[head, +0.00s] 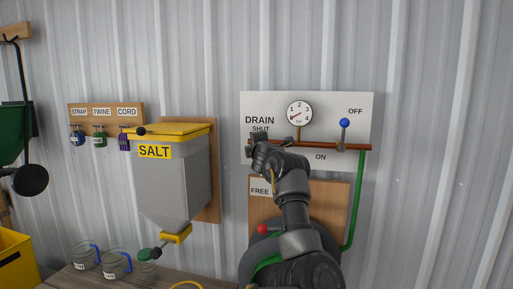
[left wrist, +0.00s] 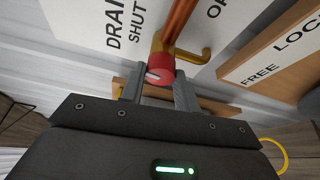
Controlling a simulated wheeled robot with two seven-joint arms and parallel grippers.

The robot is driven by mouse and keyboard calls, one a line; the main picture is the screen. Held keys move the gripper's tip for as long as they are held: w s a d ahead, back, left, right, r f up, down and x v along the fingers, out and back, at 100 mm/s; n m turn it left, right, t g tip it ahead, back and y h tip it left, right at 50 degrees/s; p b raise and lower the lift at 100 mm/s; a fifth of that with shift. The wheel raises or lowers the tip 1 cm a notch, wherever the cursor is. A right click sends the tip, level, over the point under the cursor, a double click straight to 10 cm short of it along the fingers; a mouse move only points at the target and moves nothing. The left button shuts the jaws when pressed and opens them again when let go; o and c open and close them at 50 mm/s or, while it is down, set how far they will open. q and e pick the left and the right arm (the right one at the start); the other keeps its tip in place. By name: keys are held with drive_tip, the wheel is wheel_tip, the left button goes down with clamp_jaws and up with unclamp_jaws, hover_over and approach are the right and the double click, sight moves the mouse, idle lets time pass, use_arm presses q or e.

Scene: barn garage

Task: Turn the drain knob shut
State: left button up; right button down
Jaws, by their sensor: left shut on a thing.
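The drain knob (left wrist: 160,72) is red with a white mark and sits at the end of a copper pipe (head: 345,147). In the left wrist view the two fingers of my left gripper (left wrist: 158,92) are shut on it, one on each side. In the head view my left gripper (head: 258,150) is at the pipe's left end, just below the "DRAIN SHUT" lettering on the white panel (head: 340,105), and hides most of the knob. I cannot tell how far the knob is turned. My right gripper is not in view.
A gauge (head: 299,113) and a blue-knobbed lever (head: 344,130) are on the panel. A wooden board (head: 335,190) marked "FREE" is below. A salt bin (head: 170,180) hangs to the left. Glass jars (head: 85,257) stand on the bench. The wall to the right is clear.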

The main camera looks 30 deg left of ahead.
use_arm(q)
drive_tip(key=shift+n, duration=0.6)
drive_tip(key=shift+h, duration=0.3)
drive_tip(key=o, duration=1)
drive_tip(key=shift+c, duration=0.2)
drive_tip(key=b+v, duration=0.5)
drive_tip(key=v, duration=0.5)
drive_tip(key=shift+s+d+r, duration=0.2)
drive_tip(key=shift+d, duration=0.2)
